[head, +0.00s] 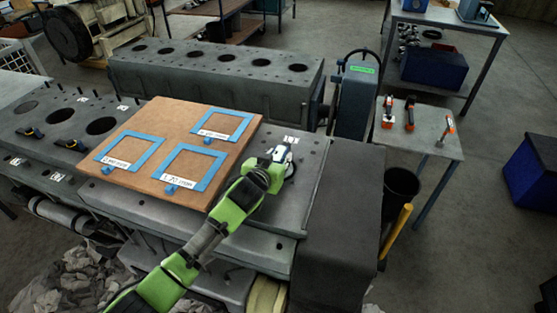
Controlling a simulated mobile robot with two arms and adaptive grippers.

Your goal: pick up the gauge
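My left arm reaches in from the bottom, and its gripper (283,157) is low over the grey metal plate, just right of the brown board (150,178). The fingertips are small and dark, so I cannot tell whether they are open or shut. No gauge can be made out for certain; one could be hidden at the fingers. My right gripper is out of view.
The brown board carries three blue taped squares with labels. Yellow-and-black tools (70,144) lie on the engine block at left. Another block (215,78) stands behind. A side table (433,138) at right holds several orange-and-black tools; a black bin (401,187) stands below.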

